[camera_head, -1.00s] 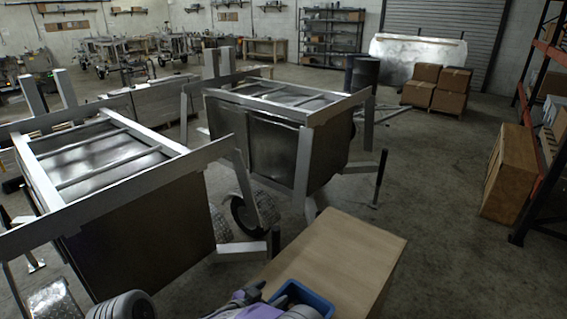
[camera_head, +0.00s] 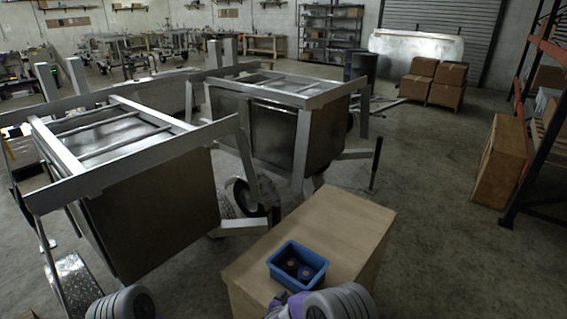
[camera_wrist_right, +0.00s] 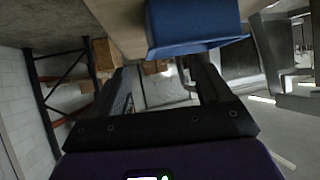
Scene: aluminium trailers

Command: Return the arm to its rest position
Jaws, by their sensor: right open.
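My right gripper (camera_wrist_right: 160,75) is open in the right wrist view, its two dark fingers apart with nothing between them. In the head view only purple and grey parts of my right arm show at the bottom edge, near the front of the wooden table (camera_head: 345,225). A blue bin (camera_head: 284,274) stands on this table with a few dark round items inside. The bin (camera_wrist_right: 190,25) also shows in the right wrist view, above and beyond the fingers and apart from them. My left gripper is not in view; only a grey arm part shows at the bottom left.
Two aluminium trailers, a near one (camera_head: 150,215) and a farther one (camera_head: 262,130), stand to the left of the table. Cardboard boxes (camera_head: 446,95) are stacked behind. A tall box (camera_head: 500,160) stands by the rack at right. The floor right of the table is clear.

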